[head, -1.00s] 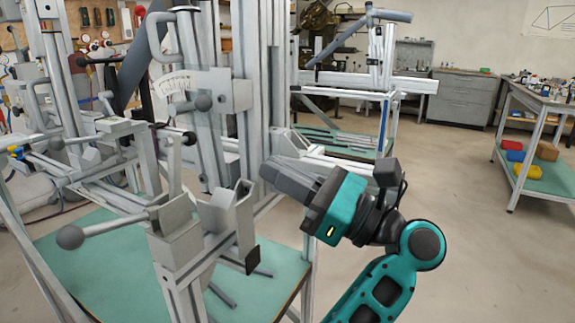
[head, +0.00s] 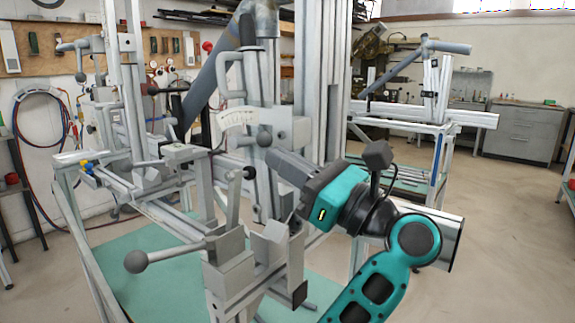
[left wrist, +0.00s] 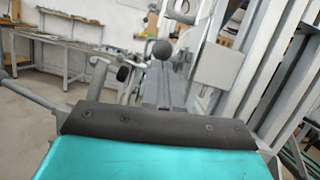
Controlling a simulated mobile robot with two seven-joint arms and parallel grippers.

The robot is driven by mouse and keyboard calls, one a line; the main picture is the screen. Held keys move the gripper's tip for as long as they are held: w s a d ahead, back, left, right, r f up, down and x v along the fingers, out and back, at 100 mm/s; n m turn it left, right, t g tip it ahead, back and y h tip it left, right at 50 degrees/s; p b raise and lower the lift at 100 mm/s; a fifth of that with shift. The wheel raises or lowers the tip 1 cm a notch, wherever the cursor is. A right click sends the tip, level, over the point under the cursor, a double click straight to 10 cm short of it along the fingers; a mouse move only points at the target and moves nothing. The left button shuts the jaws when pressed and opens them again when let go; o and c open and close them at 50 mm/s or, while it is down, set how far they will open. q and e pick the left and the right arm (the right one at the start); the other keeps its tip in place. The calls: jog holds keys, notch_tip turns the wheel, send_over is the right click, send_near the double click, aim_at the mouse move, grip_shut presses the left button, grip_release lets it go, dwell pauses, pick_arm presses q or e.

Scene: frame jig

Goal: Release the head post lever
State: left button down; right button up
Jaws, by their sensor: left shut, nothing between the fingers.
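The frame jig's upright post (head: 262,90) carries a scale plate (head: 238,118) and a short lever with a dark ball knob (head: 264,136), which looks like the head post lever. My left gripper (head: 272,160) is shut and empty, its fingertips just below this knob in the head view. In the left wrist view, the knob (left wrist: 161,48) shows just beyond the shut fingers (left wrist: 165,85); I cannot tell whether they touch. Another ball-ended lever (head: 136,261) sticks out left from a nearer clamp block (head: 230,262). My right gripper is not in view.
A thin upright lever (head: 233,195) and a V-shaped holder (head: 270,243) stand close below my gripper. The jig's green base (head: 150,270) lies underneath. A second metal stand (head: 430,115) is behind. The floor (head: 510,240) at right is clear.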

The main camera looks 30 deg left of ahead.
pick_arm(q)
jog(key=shift+r, duration=1.65)
jog(key=shift+a+r, duration=0.25)
jog(key=shift+r, duration=0.4)
jog(key=shift+a+r, duration=0.3)
jog(key=shift+r, duration=0.3)
jog(key=shift+a+r, duration=0.25)
jog(key=shift+r, duration=0.4)
notch_tip(320, 180, up, 20)
jog(key=p, duration=0.4)
send_over(285, 140)
jog(key=s, duration=0.3)
jog(key=shift+d, duration=0.35)
